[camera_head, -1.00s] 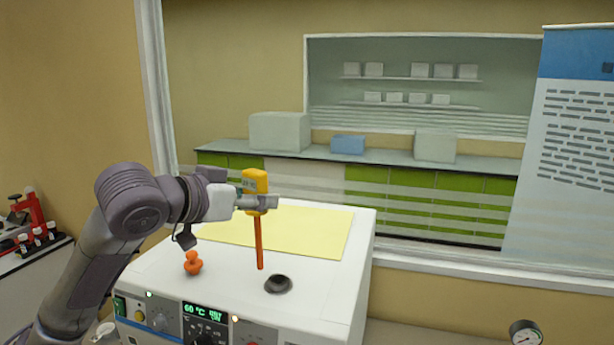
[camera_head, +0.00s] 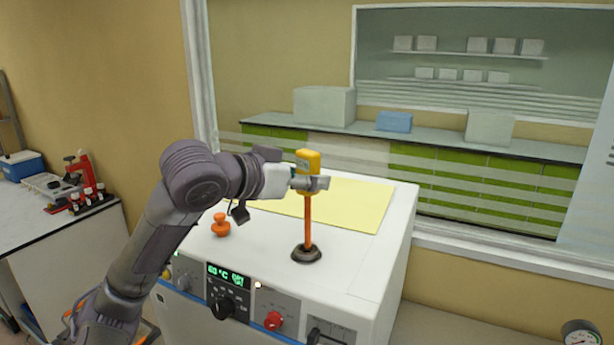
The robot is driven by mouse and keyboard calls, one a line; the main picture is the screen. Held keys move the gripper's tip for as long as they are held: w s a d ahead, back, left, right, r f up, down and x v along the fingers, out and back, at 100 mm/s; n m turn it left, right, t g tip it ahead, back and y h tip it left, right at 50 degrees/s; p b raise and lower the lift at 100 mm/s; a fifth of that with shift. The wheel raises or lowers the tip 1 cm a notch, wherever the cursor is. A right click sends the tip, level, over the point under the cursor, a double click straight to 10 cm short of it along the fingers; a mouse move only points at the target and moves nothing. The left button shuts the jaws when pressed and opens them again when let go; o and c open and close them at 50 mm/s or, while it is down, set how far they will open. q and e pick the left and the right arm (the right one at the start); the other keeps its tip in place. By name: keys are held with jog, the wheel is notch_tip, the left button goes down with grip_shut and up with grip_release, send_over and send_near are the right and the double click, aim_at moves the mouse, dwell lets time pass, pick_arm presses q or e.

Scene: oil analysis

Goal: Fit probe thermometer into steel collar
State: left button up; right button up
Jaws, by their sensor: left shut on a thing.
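The probe thermometer (camera_head: 308,225) has a yellow head and a long orange stem, and it stands upright. My left gripper (camera_head: 311,182) is shut on it just below the yellow head. The steel collar (camera_head: 306,254) is a dark ring on the white top of the bath unit (camera_head: 345,265). The stem's lower end meets the collar's opening, and its tip is hidden there. I cannot tell how deep it sits. My right gripper is not in view.
An orange knobbed stopper (camera_head: 220,225) stands on the unit's top, left of the collar. A yellow sheet (camera_head: 358,205) lies behind. The front panel has a display and knobs. A side bench (camera_head: 60,232) with a red rack stands at far left.

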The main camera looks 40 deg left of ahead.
aim_at(306, 233)
pick_arm(q)
jog(key=shift+s+f+b, duration=0.15)
jog(key=shift+f+b, duration=0.15)
jog(key=shift+f, duration=0.3)
jog(key=shift+s+f+b, duration=0.1)
jog(key=shift+f+b, duration=0.25)
notch_tip(306, 233, down, 3)
jog(key=b, duration=0.3)
notch_tip(306, 233, down, 4)
jog(key=b, duration=0.3)
jog(key=shift+r, duration=0.15)
jog(key=shift+f+b, duration=0.9)
jog(key=shift+f, duration=0.2)
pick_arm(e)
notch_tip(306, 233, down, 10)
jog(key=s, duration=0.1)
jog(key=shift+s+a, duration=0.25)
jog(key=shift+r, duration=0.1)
